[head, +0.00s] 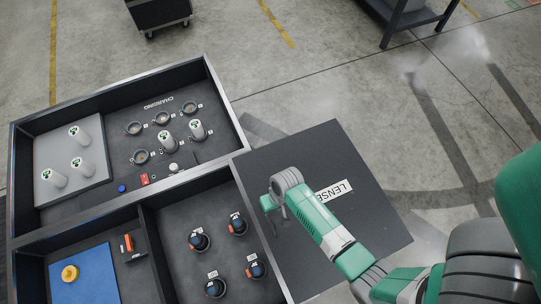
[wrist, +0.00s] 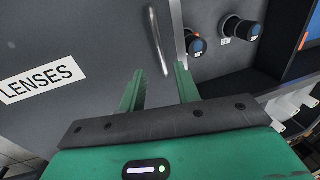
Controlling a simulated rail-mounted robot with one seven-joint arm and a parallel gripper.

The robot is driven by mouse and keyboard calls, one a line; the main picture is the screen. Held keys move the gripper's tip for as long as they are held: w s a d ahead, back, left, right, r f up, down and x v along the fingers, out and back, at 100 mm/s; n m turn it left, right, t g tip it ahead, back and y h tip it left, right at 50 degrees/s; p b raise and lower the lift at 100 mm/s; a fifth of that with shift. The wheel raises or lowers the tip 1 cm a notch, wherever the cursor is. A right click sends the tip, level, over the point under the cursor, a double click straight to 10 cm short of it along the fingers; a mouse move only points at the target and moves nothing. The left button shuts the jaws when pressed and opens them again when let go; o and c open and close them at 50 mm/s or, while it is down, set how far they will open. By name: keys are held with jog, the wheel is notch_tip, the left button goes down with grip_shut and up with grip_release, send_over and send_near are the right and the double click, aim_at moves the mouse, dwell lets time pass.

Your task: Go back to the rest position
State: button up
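My gripper (head: 268,203) hangs over the dark panel labelled LENSES (head: 371,218), near its left edge, in the head view. The LENSES panel (wrist: 85,35) lies beyond the fingers. A metal bar handle (wrist: 157,42) on it shows ahead of the fingertips and looks apart from them.
Left of the panel, a lens compartment holds several upright dark lenses (head: 199,241). The charging compartment (head: 163,104) has white cylinders and round sockets. A blue pad (head: 85,278) bears a yellow knob (head: 70,273). A cart (head: 158,12) and a shelf (head: 408,20) stand beyond, with open floor between.

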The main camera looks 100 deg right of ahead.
jog(key=shift+s+r, duration=0.1)
jog(key=shift+r, duration=0.4)
